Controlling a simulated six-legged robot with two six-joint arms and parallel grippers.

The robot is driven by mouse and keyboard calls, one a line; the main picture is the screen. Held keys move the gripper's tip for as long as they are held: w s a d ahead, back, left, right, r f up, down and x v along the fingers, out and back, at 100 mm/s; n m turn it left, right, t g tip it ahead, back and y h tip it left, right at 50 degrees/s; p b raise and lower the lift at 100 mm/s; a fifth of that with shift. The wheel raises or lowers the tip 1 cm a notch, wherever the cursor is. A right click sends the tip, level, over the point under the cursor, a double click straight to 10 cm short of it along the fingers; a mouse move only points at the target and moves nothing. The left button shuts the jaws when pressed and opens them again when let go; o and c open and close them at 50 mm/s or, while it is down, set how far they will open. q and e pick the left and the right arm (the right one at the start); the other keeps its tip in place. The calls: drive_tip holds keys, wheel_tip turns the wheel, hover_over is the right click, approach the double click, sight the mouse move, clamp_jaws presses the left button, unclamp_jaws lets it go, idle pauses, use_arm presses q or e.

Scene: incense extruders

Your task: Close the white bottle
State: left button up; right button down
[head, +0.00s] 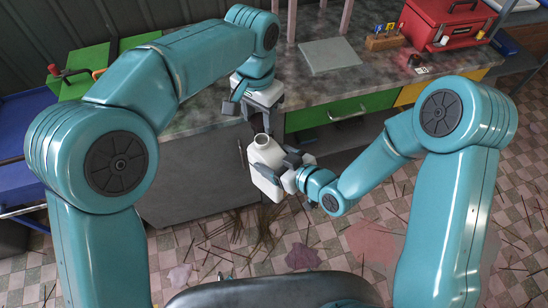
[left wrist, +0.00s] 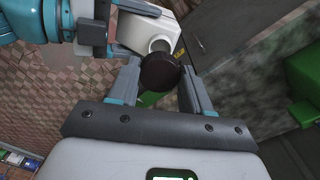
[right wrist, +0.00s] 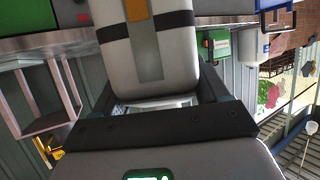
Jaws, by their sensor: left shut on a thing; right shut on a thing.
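The white bottle (head: 265,152) is held off the floor in front of the counter, tilted, with its open neck up. It also shows in the left wrist view (left wrist: 143,30) and, close up, in the right wrist view (right wrist: 172,62). My right gripper (head: 291,168) is shut on the bottle's body from the right. My left gripper (head: 258,119) is shut on a dark round cap (left wrist: 159,73), just above and apart from the bottle's mouth. In the left wrist view the cap partly covers the neck. In the head view the cap is hard to make out.
The grey counter (head: 210,117) stands behind the bottle, with a flat grey plate (head: 333,56) on it. A red toolbox (head: 445,22) and a wooden block with small coloured items (head: 384,40) stand at the back right. Thin sticks litter the tiled floor (head: 210,262).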

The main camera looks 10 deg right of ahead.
sight(261, 140)
use_arm(q)
drive_tip(key=shift+f, duration=0.1)
drive_tip(key=shift+f, duration=1.9)
drive_tip(key=shift+f, duration=0.9)
drive_tip(key=shift+f, duration=0.6)
